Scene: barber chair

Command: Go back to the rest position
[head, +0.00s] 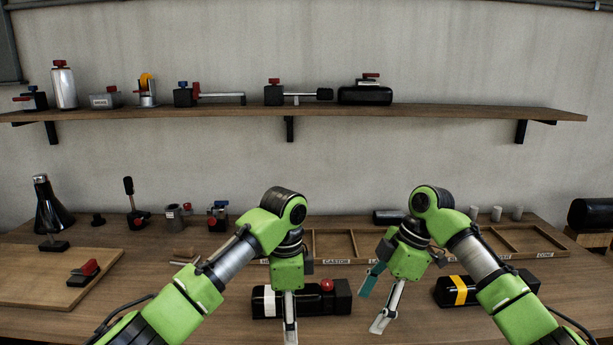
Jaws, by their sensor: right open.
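My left gripper (289,316) points down over the workbench, in front of a black cylinder with a white band (268,300) and a red knob. Only a narrow edge of its fingers shows, so its opening is unclear. My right gripper (376,302) is open and empty, with its fingers spread and tilted down to the left. It hangs between the white-banded cylinder and a black cylinder with a yellow band (459,290). Whether either gripper touches anything is not clear.
A divided wooden tray (333,244) with labelled compartments lies behind the grippers. A wooden board (40,275) with a red-topped clamp (84,272) is at left. A wall shelf (230,110) holds several tools.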

